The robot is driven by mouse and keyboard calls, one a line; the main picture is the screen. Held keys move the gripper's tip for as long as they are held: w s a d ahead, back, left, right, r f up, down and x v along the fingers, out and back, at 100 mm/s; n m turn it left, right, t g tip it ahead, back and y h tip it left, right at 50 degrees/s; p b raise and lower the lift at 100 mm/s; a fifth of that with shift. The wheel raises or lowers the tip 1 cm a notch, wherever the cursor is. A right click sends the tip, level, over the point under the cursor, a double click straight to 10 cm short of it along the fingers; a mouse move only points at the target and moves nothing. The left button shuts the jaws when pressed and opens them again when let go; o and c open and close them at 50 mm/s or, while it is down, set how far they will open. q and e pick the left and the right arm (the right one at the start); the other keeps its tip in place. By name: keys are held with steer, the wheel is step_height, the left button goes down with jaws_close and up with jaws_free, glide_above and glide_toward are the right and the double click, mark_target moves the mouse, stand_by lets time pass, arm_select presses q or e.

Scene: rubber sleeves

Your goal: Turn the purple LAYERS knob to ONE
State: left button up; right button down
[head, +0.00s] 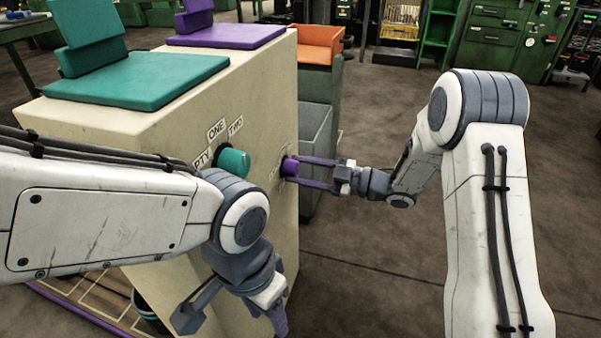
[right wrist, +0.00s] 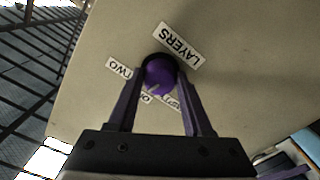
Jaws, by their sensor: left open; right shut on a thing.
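The purple LAYERS knob (head: 289,167) is on the cream cabinet's right-hand face. My right gripper (head: 304,171) is shut on it, coming in from the right. In the right wrist view the purple knob (right wrist: 160,75) sits between the two fingers of my right gripper (right wrist: 159,82). The LAYERS label (right wrist: 176,43) and TWO label (right wrist: 118,67) show there upside down. Two more labels below the knob are partly hidden, so its exact setting is hard to tell. My left gripper (head: 235,316) is open and empty, low in front of the cabinet.
A teal knob (head: 234,162) with ONE and TWO labels is on the cabinet (head: 265,100), partly behind my left arm. Teal and purple pads (head: 228,36) lie on top. A grey bin (head: 314,135) stands behind my right gripper. The floor to the right is open.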

steer(key=shift+n+b, duration=0.45)
steer(key=shift+n, duration=0.65)
steer(key=shift+c, duration=1.6)
jaws_free()
steer(key=p+v, duration=0.3)
steer(key=v, duration=0.7)
steer(key=shift+d, duration=0.3)
steer(key=shift+a+r, duration=0.1)
steer(key=shift+a, duration=0.05)
